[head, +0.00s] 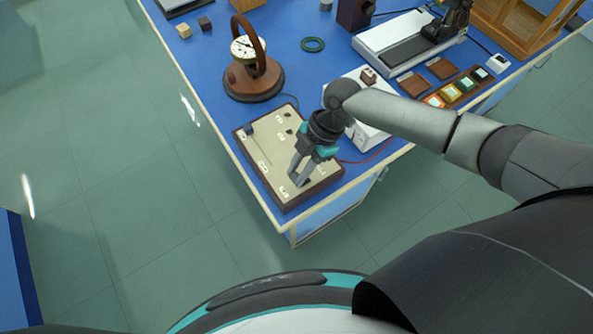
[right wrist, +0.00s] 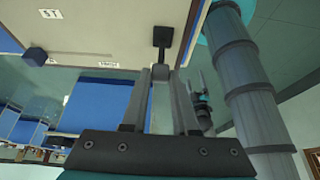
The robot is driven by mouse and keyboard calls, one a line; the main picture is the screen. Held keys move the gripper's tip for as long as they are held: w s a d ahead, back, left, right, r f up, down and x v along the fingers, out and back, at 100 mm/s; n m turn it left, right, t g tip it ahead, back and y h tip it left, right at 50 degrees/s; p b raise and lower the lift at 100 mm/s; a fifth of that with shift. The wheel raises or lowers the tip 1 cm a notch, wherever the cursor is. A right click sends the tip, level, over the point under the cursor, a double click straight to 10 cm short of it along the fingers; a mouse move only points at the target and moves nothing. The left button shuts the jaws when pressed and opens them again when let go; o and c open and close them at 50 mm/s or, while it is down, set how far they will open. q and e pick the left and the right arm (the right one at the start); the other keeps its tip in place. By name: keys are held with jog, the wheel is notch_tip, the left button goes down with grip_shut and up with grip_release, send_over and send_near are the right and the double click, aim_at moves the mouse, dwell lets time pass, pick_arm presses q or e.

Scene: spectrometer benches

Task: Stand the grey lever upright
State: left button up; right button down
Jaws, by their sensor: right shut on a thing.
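A cream switch panel (head: 266,165) with a brown frame lies at the near corner of the blue bench. My right gripper (head: 295,179) is over its near right part, pointing down. In the right wrist view the grey lever (right wrist: 160,74) sits between the fingertips of my right gripper (right wrist: 159,82), which is shut on it. The lever's dark square base (right wrist: 162,38) shows on the panel just beyond the fingertips. The fingers mostly hide the lever in the head view, so its exact tilt is unclear. What looks like my left gripper (right wrist: 201,98) shows small and dark behind; its jaws are unclear.
A round dial instrument (head: 250,65) with a brown arch stands behind the panel. A white box (head: 370,135) with a red wire is right of it, under my right arm. The bench's front edge is close to the panel.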

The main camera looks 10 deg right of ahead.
jog(key=shift+w+d+f+g+y+b, duration=0.15)
jog(key=shift+d+g+y+b, duration=0.35)
jog(key=shift+b, duration=0.8)
jog(key=shift+w+d+f+t+y+b, duration=0.1)
jog(key=shift+d+y+b, duration=0.2)
jog(key=shift+y+b, duration=0.7)
jog(key=shift+w+d+f+g+y+b, duration=0.15)
jog(key=shift+d+g+y+b, duration=0.2)
jog(key=shift+b, duration=1.2)
jog(key=shift+w+d+r+y+b, duration=0.1)
jog(key=shift+d+r+y+b, duration=0.2)
jog(key=shift+y+b, duration=0.35)
jog(key=c, duration=0.7)
grip_release()
jog(key=shift+r, duration=0.15)
jog(key=b+v, duration=0.1)
jog(key=v, duration=1.4)
jog(key=shift+w+a+r, duration=0.1)
jog(key=shift+r, duration=0.05)
